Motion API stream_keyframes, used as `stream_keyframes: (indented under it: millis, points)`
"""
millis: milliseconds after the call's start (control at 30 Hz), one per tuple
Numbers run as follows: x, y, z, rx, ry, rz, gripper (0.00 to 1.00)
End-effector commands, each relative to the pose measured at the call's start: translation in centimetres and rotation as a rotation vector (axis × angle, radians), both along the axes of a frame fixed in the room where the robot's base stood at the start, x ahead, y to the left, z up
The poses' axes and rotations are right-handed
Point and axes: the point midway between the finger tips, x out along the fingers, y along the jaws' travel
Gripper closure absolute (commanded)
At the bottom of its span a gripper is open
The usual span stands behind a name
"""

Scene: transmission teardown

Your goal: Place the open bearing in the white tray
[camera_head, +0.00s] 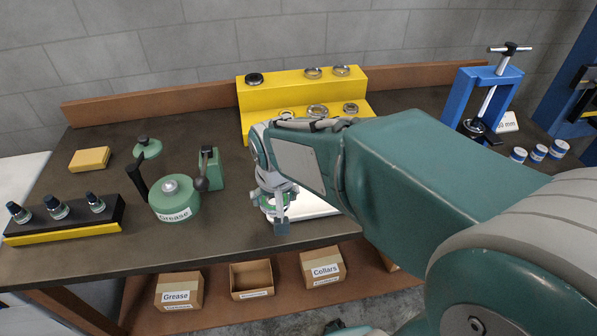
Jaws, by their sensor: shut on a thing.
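My gripper (277,212) points down over the front middle of the bench, at the left side of the white tray (313,207). It is shut on a small part with a green band (268,200), mostly hidden by the fingers. I cannot tell for sure whether this is the open bearing. My arm covers much of the tray, so only a white strip shows. A yellow stepped stand (290,88) behind holds several ring-shaped bearings on two levels, one of them dark (254,79).
A green grease pot (175,200) and a green lever tool (210,170) stand left of my gripper. A black and yellow rack (65,222) holds small bottles. A blue press (485,100) stands at right. Labelled boxes (322,268) sit below the bench's front edge.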

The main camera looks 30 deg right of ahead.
Motion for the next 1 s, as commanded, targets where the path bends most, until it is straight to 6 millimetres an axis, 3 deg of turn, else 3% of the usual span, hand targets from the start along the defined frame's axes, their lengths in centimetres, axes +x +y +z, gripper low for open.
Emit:
stream_keyframes:
  millis: [367,633,767,1000]
  points:
    - [4.4,-8.2,-4.0,0.015,0.005,-0.010,0.72]
    - [6.3,-10.2,-8.1,0.009,0.003,-0.005,0.72]
    - [6.8,-10.6,-8.8,0.006,0.000,-0.002,0.72]
    - [7.0,-11.3,-12.1,0.012,0.003,-0.003,0.72]
